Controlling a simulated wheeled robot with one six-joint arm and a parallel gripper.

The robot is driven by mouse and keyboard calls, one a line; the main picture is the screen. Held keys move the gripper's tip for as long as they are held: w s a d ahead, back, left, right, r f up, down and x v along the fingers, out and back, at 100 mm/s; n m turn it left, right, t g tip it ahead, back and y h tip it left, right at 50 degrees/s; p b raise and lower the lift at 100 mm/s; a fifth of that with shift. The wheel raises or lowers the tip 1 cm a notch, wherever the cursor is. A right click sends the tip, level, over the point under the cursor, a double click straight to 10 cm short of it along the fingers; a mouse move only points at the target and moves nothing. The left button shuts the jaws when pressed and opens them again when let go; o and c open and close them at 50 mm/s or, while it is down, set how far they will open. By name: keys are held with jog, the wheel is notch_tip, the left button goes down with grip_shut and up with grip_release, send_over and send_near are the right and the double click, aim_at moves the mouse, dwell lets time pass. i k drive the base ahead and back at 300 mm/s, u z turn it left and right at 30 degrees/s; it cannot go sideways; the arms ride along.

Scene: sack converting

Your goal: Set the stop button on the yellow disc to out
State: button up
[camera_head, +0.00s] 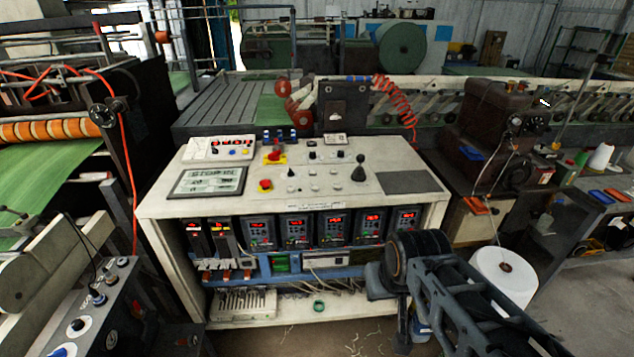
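Whether the button is pressed in or out is too small to tell. Parts of my dark arm show at the lower right, in front of the console's right side and well apart from the button. I cannot make out any gripper fingers.
The white console (298,170) also bears a red rotary switch on a yellow plate (275,157), a black lever (358,170), a display (208,181) and several small knobs. Machines stand left and right. A white spool (503,275) is right of the console. Space above the panel is clear.

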aim_at(264, 184)
jog(key=u, duration=0.3)
jog(key=k, duration=0.35)
jog(key=u, duration=1.35)
jog(key=i, duration=1.05)
jog(key=z, duration=1.1)
jog(key=i, duration=0.55)
jog(key=z, duration=0.55)
